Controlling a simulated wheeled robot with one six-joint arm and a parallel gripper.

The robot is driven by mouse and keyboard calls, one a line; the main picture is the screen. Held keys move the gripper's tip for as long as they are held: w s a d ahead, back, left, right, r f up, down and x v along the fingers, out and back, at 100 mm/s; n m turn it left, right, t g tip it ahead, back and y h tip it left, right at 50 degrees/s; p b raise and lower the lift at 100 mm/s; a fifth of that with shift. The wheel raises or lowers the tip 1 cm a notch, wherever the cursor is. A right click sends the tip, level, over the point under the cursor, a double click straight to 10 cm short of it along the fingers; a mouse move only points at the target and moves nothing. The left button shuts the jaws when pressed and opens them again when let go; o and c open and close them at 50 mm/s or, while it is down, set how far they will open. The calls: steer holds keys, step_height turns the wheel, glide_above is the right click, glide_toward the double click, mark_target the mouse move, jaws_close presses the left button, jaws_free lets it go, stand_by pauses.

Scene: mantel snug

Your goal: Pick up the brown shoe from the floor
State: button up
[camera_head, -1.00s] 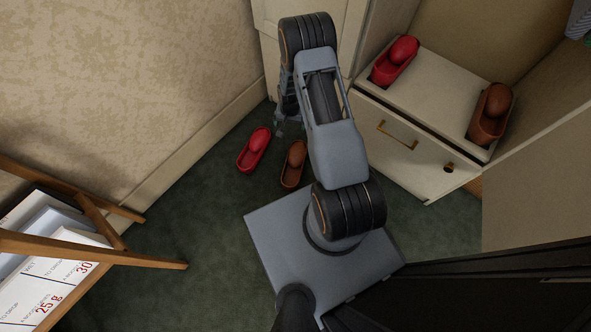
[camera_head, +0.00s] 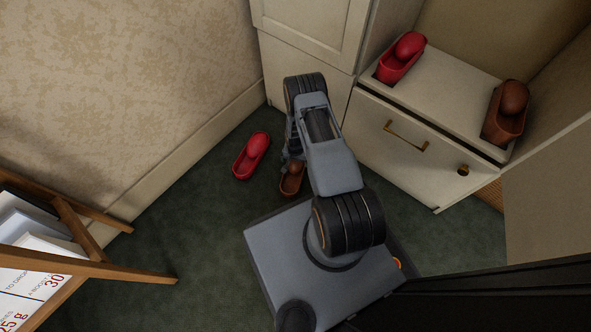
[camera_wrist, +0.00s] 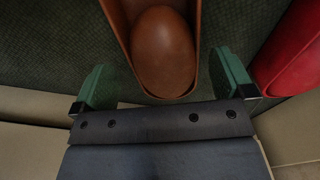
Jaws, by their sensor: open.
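The brown shoe (camera_head: 291,181) lies on the green floor, partly hidden behind my arm in the head view. In the wrist view the brown shoe (camera_wrist: 163,52) fills the top middle, with its rounded end toward my gripper. My gripper (camera_wrist: 163,80) is open, with one green finger on each side of that end. Gaps show between the fingers and the shoe's sides, so I see no grip on it. In the head view my gripper (camera_head: 290,160) is small and dark, just above the shoe.
A red shoe (camera_head: 251,156) lies on the floor left of the brown one. Another red shoe (camera_head: 401,58) and another brown shoe (camera_head: 505,113) sit on the white drawer cabinet (camera_head: 410,150). A wooden shelf rack (camera_head: 90,225) stands at lower left. Floor between rack and shoes is clear.

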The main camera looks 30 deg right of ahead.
mark_target(295, 164)
steer(key=shift+f+b, duration=1.7)
steer(key=shift+f, duration=1)
steer(key=shift+r, duration=0.1)
steer(key=c, duration=0.7)
